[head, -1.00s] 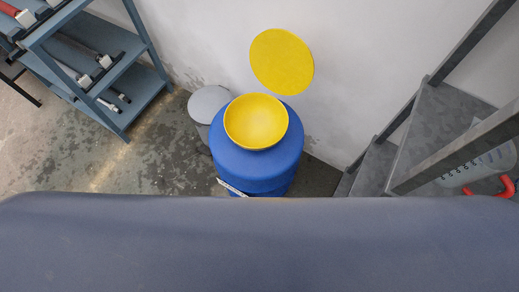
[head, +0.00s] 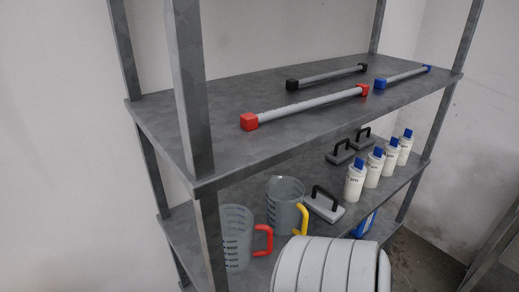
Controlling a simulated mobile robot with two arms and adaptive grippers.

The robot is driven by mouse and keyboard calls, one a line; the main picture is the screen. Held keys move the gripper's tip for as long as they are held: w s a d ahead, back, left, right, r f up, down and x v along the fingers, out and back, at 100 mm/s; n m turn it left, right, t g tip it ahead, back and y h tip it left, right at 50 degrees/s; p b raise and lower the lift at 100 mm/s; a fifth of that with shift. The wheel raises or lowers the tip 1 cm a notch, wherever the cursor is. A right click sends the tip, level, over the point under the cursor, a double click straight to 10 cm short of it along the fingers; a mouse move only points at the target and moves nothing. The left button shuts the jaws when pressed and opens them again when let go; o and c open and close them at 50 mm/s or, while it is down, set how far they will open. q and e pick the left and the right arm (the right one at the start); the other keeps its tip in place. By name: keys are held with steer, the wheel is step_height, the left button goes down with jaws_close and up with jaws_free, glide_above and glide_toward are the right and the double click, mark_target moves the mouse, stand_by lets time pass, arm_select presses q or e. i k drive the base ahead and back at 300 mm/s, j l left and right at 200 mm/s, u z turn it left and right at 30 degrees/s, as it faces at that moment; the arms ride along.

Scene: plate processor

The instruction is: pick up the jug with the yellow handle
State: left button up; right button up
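The jug with the yellow handle (head: 285,201) stands upright on the middle shelf of a grey metal rack. It is a clear grey measuring jug, and its yellow handle (head: 302,219) is on its right side. A similar jug with a red handle (head: 237,236) stands to its left and nearer, by the shelf's front post. A white ribbed rounded part, which looks like my own arm, covers the bottom middle of the view, just below the yellow-handled jug. Neither gripper is in view.
The rack's top shelf (head: 220,92) holds several rods with black, red and blue ends. Right of the jugs on the middle shelf stand black-handled blocks (head: 324,208) and several white bottles with blue caps (head: 355,180). A front post (head: 191,85) rises left of the jugs.

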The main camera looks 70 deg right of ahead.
mark_target(284, 194)
steer(key=k+l+z, duration=0.15)
steer(key=z, duration=0.15)
steer(key=k+l+z, duration=0.1)
steer(key=l+z, duration=0.25)
steer(key=j+z, duration=0.1)
steer(key=z, duration=1.25)
steer(key=l+u, duration=0.1)
steer(key=l, duration=0.25)
